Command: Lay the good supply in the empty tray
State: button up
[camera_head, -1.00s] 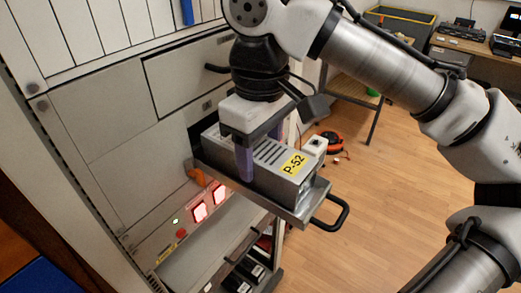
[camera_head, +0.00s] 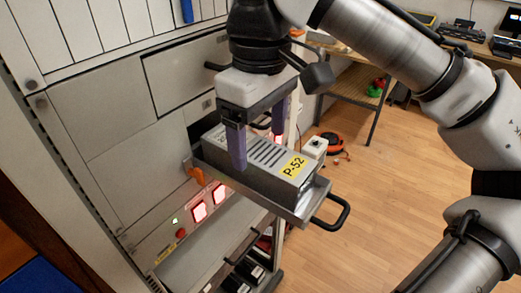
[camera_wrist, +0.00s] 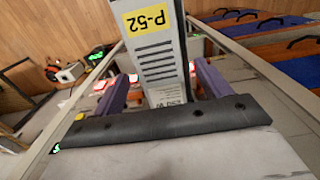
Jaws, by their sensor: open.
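The supply is a grey metal box (camera_head: 262,166) with vent slots and a yellow P-52 label. It lies in the pulled-out tray (camera_head: 290,210), which has a black front handle. My gripper (camera_head: 260,150) is above the box with its purple fingers spread, one on each side of it and apart from it. In the wrist view the box (camera_wrist: 158,58) passes between the two open fingers (camera_wrist: 160,90), and its yellow label shows upside down. The box's far end is partly hidden by the gripper.
An orange latch (camera_head: 194,171) sits at the tray's left side. Lit red switches (camera_head: 208,202) are on the panel below. Cabinet panels (camera_head: 115,125) stand close at the left. Wooden floor (camera_head: 400,200) is open to the right.

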aim_at(260, 151)
notch_tip(260, 151, up, 9)
dwell(0.3)
